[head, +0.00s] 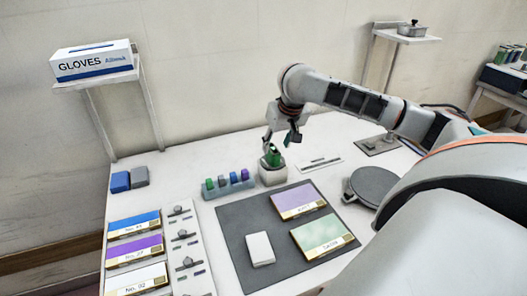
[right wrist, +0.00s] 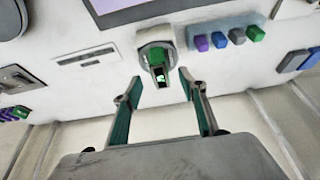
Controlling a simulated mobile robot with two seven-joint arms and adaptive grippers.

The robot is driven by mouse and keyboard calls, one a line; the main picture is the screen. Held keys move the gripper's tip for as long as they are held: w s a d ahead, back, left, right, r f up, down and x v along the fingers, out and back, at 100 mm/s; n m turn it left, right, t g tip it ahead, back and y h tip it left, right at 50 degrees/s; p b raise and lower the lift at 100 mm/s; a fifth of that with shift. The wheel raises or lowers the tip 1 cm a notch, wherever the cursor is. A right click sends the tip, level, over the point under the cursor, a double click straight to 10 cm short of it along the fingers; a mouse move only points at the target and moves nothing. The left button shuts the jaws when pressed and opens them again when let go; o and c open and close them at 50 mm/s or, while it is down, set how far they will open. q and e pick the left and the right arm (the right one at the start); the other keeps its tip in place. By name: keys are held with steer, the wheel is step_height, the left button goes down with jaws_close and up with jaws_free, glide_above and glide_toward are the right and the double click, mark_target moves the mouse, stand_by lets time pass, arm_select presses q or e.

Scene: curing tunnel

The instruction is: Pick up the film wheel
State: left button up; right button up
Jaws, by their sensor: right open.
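My right gripper (head: 281,142) is open and empty, just above a green handheld device with a small lit display (head: 273,157) that stands in a white round holder (head: 272,175). In the right wrist view, the open fingers (right wrist: 159,80) point at this green device (right wrist: 158,66), which lies between and just beyond the fingertips, with no visible grip on it. I cannot tell for certain which thing is the film wheel. A dark round disc (head: 374,186) lies to the right on the table. My left gripper is not in view.
A rack of small coloured blocks (head: 229,185) stands left of the holder. A dark mat (head: 234,232) with panels and a white block lies in front. A pale strip with small metal pieces (head: 195,265) and labelled coloured boxes (head: 134,249) are at left. A glove box (head: 92,61) sits on a shelf.

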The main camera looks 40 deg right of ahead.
mark_target(274, 150)
steer(key=shift+x, duration=0.8)
steer(key=x, duration=0.5)
steer(key=shift+w+d+f, duration=0.15)
steer(key=shift+w+d, duration=0.1)
steer(key=shift+w, duration=0.1)
jaws_close()
